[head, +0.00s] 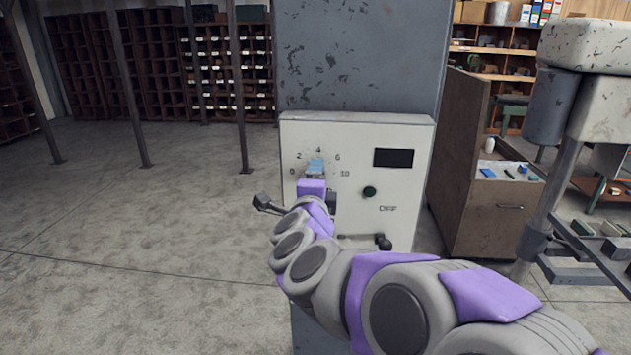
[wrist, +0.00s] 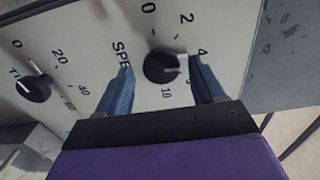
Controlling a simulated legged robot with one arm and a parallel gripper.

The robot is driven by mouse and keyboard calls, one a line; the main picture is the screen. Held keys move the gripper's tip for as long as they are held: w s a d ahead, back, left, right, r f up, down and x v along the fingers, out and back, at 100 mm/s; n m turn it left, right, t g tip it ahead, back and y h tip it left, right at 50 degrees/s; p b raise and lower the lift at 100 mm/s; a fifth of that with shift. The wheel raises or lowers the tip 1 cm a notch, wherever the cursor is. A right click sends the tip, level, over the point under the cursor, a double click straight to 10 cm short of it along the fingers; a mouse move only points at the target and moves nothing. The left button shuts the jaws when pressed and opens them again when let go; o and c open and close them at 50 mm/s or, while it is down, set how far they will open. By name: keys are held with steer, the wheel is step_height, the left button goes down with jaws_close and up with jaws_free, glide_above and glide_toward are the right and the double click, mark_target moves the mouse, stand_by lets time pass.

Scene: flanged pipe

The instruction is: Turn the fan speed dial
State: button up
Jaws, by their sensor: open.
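The fan speed dial (wrist: 161,66) is a round black knob with a pale pointer line, on a white panel with numbers around it. In the wrist view it sits between the two blue fingers of my gripper (wrist: 164,90), which are apart, one on each side of it. I cannot tell whether either finger touches it. In the head view my gripper (head: 315,168) is in front of the upper left of the control panel (head: 410,135) and hides the dial; the numbers around it still show.
A second black knob (wrist: 33,88) with its own scale is left in the wrist view. A brown cabinet (head: 480,170) stands to the right. The concrete floor (head: 130,240) at left is clear.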

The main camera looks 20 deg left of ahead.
steer(key=p+v, duration=0.2)
steer(key=v, duration=1.4)
steer(key=shift+p, duration=0.4)
steer(key=shift+s+d, duration=0.1)
